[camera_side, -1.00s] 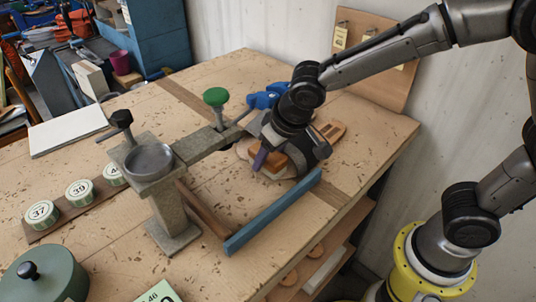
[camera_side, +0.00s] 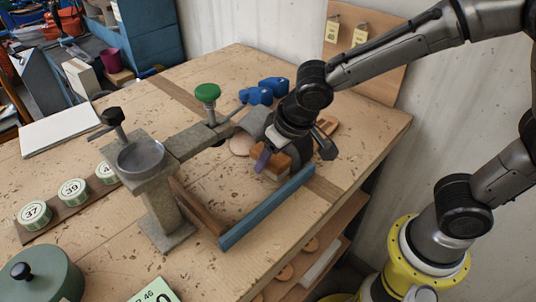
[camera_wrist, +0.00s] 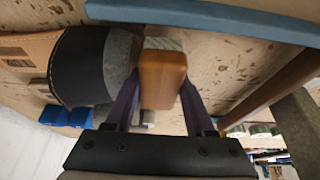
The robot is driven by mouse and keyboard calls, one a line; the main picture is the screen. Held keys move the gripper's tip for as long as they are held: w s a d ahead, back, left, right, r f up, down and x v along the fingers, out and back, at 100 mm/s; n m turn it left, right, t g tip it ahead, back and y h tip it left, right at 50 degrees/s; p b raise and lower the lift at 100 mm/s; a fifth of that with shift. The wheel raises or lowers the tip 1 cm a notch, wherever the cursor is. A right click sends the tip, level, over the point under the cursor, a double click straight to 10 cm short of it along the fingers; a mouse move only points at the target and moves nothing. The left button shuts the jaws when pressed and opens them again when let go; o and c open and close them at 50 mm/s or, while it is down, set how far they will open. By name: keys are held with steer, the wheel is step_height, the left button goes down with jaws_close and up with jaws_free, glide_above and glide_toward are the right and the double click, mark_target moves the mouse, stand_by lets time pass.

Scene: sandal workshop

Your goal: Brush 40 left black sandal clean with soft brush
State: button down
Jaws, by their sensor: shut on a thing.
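My gripper (camera_wrist: 160,105) is shut on a wooden brush (camera_wrist: 162,75), with a purple finger on each side of the block. Pale bristles show at the block's far end in the wrist view. In the side view my gripper (camera_side: 262,160) holds the brush (camera_side: 272,163) low over the bench, behind the blue bar. The sandal (camera_wrist: 85,65), with a wide dark strap edged in grey over a tan sole, lies left of the brush in the wrist view. In the side view the sandal (camera_side: 255,122) is partly hidden by my wrist. Bristle contact cannot be told.
A stone stand with a metal dish (camera_side: 140,157) and a green-knobbed clamp (camera_side: 207,93) is left of my gripper. A blue bar (camera_side: 265,207) lies in front. Blue objects (camera_side: 262,92) sit behind. Numbered tins (camera_side: 73,191) and a green pot (camera_side: 38,278) stand left.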

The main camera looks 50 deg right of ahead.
steer(key=shift+f, duration=0.1)
stand_by(0.3)
steer(key=shift+w, duration=1.3)
steer(key=shift+s, duration=0.2)
steer(key=shift+s, duration=1.1)
steer(key=shift+w, duration=0.15)
steer(key=shift+w, duration=1.15)
